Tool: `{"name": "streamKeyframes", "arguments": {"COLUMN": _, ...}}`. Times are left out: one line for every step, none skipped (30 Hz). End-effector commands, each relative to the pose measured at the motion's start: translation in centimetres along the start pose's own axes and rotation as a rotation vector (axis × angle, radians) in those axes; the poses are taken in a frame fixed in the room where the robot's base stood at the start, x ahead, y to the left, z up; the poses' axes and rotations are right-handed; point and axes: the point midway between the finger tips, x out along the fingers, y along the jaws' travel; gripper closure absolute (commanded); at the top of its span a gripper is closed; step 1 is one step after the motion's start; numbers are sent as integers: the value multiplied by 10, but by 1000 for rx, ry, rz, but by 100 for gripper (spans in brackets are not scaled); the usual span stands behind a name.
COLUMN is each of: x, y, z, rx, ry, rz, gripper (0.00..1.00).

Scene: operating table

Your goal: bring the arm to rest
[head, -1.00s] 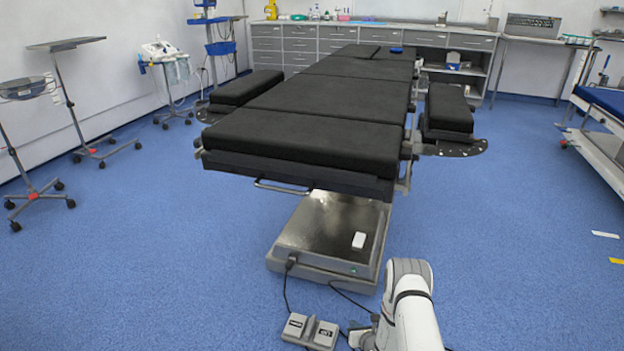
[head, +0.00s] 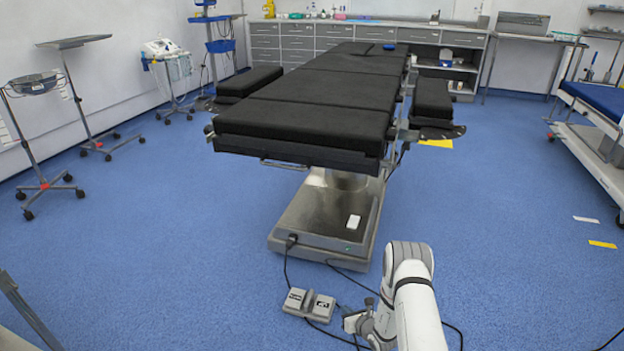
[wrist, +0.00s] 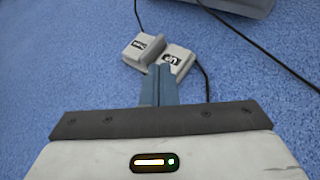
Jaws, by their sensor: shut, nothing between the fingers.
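My gripper (head: 350,322) is low over the floor at the bottom of the head view, just right of the foot pedal unit (head: 308,304). In the wrist view my gripper (wrist: 160,70) has its two blue-grey fingers shut together, with nothing between them. The fingertips overlap the lower edge of the pedal unit (wrist: 178,57) in that picture; I cannot tell from it how far apart they are. The pedal unit has two grey pedals with dark labels, one reading "UP". My white arm stands upright and bent at the elbow.
The black operating table (head: 300,122) stands ahead on its metal base (head: 325,222). Dark cables (head: 340,268) lie on the floor around the pedals and my arm. Wheeled stands are at left, a blue-topped bed (head: 600,100) at right. Blue floor is open on both sides.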

Motion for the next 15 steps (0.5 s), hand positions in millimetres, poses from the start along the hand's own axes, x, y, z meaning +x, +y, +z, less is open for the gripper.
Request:
{"name": "streamKeyframes", "arguments": {"x": -3, "y": 6, "z": 20, "rx": -24, "ry": -6, "rz": 23, "gripper": 100}}
{"name": "streamKeyframes", "arguments": {"x": -5, "y": 10, "z": 30, "rx": -39, "ry": -9, "rz": 39, "gripper": 100}}
{"name": "streamKeyframes", "arguments": {"x": -7, "y": 15, "z": 42, "rx": -59, "ry": -11, "rz": 61, "gripper": 100}}
{"name": "streamKeyframes", "arguments": {"x": -9, "y": 19, "z": 52, "rx": -75, "ry": -13, "rz": 78, "gripper": 100}}
{"name": "streamKeyframes", "arguments": {"x": -11, "y": 23, "z": 62, "rx": -93, "ry": -16, "rz": 96, "gripper": 100}}
{"name": "streamKeyframes", "arguments": {"x": -15, "y": 30, "z": 77, "rx": -119, "ry": -19, "rz": 121, "gripper": 100}}
{"name": "streamKeyframes", "arguments": {"x": -18, "y": 35, "z": 89, "rx": -140, "ry": -21, "rz": 141, "gripper": 100}}
{"name": "streamKeyframes", "arguments": {"x": -22, "y": 41, "z": 101, "rx": -163, "ry": -24, "rz": 163, "gripper": 100}}
{"name": "streamKeyframes", "arguments": {"x": -28, "y": 49, "z": 120, "rx": -197, "ry": -28, "rz": 194, "gripper": 100}}
{"name": "streamKeyframes", "arguments": {"x": -33, "y": 56, "z": 135, "rx": -226, "ry": -30, "rz": 220, "gripper": 100}}
{"name": "streamKeyframes", "arguments": {"x": -39, "y": 64, "z": 151, "rx": -259, "ry": -34, "rz": 248, "gripper": 100}}
{"name": "streamKeyframes", "arguments": {"x": -49, "y": 75, "z": 174, "rx": -306, "ry": -37, "rz": 288, "gripper": 100}}
{"name": "streamKeyframes", "arguments": {"x": -57, "y": 84, "z": 192, "rx": -345, "ry": -40, "rz": 320, "gripper": 100}}
{"name": "streamKeyframes", "arguments": {"x": -66, "y": 93, "z": 209, "rx": -385, "ry": -42, "rz": 352, "gripper": 100}}
{"name": "streamKeyframes", "arguments": {"x": -79, "y": 106, "z": 232, "rx": -442, "ry": -45, "rz": 395, "gripper": 100}}
